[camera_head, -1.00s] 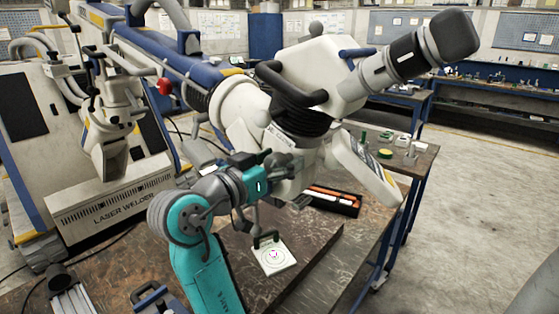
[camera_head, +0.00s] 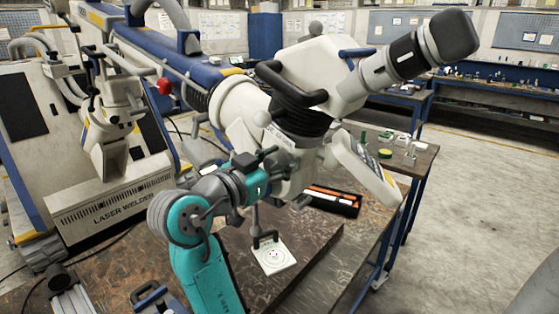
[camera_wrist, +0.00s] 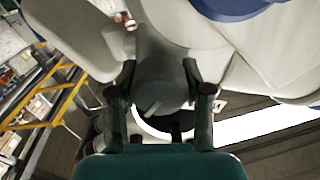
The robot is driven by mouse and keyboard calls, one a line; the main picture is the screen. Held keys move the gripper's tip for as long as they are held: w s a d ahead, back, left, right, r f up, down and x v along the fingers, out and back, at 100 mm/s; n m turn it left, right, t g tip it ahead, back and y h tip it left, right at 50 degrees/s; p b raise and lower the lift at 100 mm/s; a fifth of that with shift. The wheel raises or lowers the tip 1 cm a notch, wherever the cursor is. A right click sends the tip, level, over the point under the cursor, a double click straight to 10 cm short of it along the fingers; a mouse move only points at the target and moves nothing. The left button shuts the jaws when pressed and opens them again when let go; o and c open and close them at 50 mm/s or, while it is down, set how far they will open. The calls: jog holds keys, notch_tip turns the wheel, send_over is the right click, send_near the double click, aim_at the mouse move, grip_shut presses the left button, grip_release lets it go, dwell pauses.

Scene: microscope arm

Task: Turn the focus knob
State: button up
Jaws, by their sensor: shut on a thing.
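The microscope head (camera_head: 325,70), white with a black bellows, hangs over the workbench. The focus knob (camera_wrist: 158,88) is a grey round part on the microscope's side, seen in the wrist view. My gripper (camera_wrist: 160,72) has one dark finger on each side of the knob and is shut on it. In the head view my gripper (camera_head: 268,163) is against the lower microscope body, and the knob is hidden there behind the gripper and wrist.
A small white plate with a printed target (camera_head: 273,258) lies on the brown workbench (camera_head: 315,250) below. A black tray with orange items (camera_head: 331,200) lies behind. The laser welder (camera_head: 110,205) stands at left. Open floor is at right.

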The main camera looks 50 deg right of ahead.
jog(key=shift+m, duration=2.1)
jog(key=o, duration=1.2)
jog(key=shift+c, duration=0.2)
jog(key=a, duration=1.2)
jog(key=shift+s, duration=0.25)
